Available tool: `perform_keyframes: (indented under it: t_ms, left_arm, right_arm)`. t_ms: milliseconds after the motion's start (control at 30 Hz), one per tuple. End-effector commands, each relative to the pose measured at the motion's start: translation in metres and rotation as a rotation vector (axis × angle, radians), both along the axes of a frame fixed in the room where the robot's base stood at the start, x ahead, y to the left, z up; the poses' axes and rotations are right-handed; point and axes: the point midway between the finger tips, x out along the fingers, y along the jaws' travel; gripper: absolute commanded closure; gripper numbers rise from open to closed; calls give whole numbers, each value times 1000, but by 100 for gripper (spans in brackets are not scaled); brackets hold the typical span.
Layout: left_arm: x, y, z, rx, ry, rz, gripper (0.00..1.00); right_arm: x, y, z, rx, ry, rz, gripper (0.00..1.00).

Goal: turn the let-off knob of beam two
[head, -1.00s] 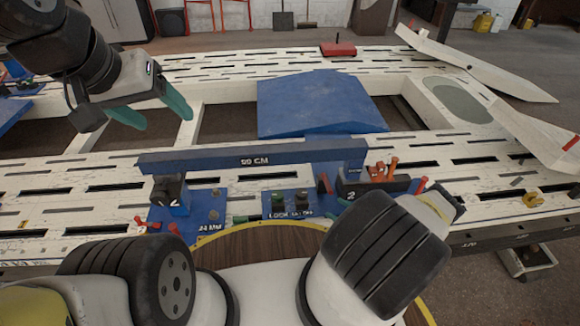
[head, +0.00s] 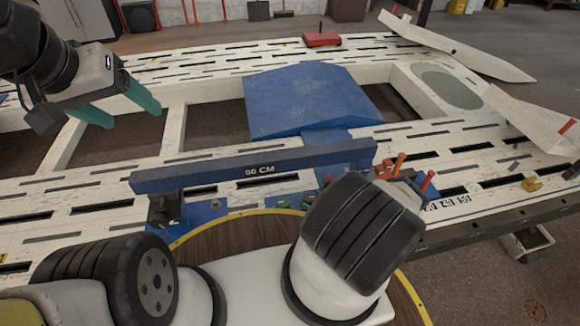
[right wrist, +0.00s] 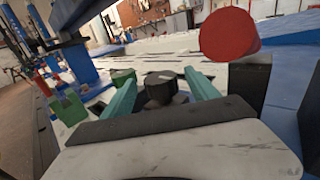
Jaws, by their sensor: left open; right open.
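A dark knob (right wrist: 161,86) with a pale mark on top shows in the right wrist view, between the two teal fingers of my right gripper (right wrist: 159,78). The gripper is open, with gaps on both sides of the knob; I cannot tell whether it touches. I cannot read which beam the knob belongs to. In the head view the right gripper and most of the control panel are hidden behind my right arm. My left gripper (head: 118,104) is open and empty over the white frame at the left. The blue beam (head: 225,172) marked 90 CM spans the near rail.
A large red cylinder (right wrist: 230,35) stands close to the right finger. A green knob (right wrist: 123,76) and a green block (right wrist: 69,107) are at its left. Orange-red handles (head: 398,164) stand right of the beam. A blue sloped panel (head: 305,100) lies behind.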

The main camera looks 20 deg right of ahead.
Motion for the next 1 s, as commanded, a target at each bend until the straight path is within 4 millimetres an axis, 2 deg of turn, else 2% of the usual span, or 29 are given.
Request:
perform_keyframes:
  t_ms: [100, 300, 467, 700, 767, 1000]
  left_arm:
    - [0, 0, 0, 0, 0, 0, 31]
    - [0, 0, 0, 0, 0, 0, 31]
    - [0, 0, 0, 0, 0, 0, 31]
    - [0, 0, 0, 0, 0, 0, 31]
    - [0, 0, 0, 0, 0, 0, 31]
    - [0, 0, 0, 0, 0, 0, 31]
  right_arm:
    - [17, 14, 0, 1, -2, 4, 31]
    - [39, 30, 0, 0, -1, 2, 31]
    - [47, 35, 0, 0, -1, 1, 31]
    - [47, 35, 0, 0, -1, 0, 31]
    - [47, 35, 0, 0, -1, 0, 41]
    - [47, 35, 0, 0, -1, 0, 88]
